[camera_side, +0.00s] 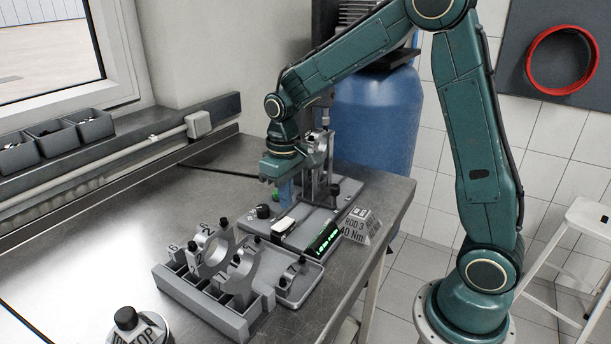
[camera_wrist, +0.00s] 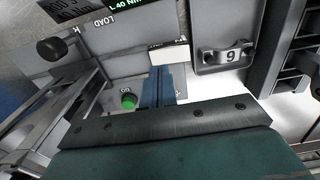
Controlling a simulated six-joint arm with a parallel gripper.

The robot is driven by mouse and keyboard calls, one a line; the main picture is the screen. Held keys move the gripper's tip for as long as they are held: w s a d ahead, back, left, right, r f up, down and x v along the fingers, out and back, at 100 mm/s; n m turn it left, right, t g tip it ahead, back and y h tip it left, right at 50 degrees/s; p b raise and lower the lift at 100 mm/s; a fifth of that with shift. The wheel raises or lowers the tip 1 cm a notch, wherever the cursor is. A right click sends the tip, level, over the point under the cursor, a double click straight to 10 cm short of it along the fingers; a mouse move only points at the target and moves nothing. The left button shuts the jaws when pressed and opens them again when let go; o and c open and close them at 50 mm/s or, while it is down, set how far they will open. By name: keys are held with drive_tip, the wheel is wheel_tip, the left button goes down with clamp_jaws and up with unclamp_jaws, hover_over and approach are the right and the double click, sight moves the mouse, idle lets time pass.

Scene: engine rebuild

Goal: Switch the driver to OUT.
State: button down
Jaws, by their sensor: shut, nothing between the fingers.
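The driver's grey panel (camera_side: 305,222) sits on the steel bench, with a lit green readout (camera_side: 326,240). The readout also shows in the wrist view (camera_wrist: 128,4). On the panel are a white block-like part (camera_wrist: 168,55), a round green button (camera_wrist: 129,101) and a black knob (camera_wrist: 52,50) near the word LOAD. I cannot read IN or OUT anywhere. My gripper (camera_side: 284,200) points down over the panel, its blue fingers (camera_wrist: 159,75) shut and empty. The fingertips are close to the white part; I cannot tell whether they touch it.
A grey rack (camera_side: 215,300) of numbered bearing caps stands at the front left, beside a tray (camera_side: 295,288) with a cap. A torque card (camera_side: 357,226) stands right of the panel. A black-knobbed stop part (camera_side: 127,319) is nearest.

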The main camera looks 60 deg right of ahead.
sight(288, 221)
drive_tip(key=shift+r, duration=1.7)
drive_tip(key=s+a+r+t, duration=0.1)
drive_tip(key=s+r, duration=0.3)
drive_tip(key=s, duration=0.7)
drive_tip(key=s+a+r+t, duration=0.2)
drive_tip(key=s+r+t, duration=0.2)
drive_tip(key=s, duration=0.7)
drive_tip(key=shift+r+t, duration=0.3)
drive_tip(key=shift+r, duration=0.5)
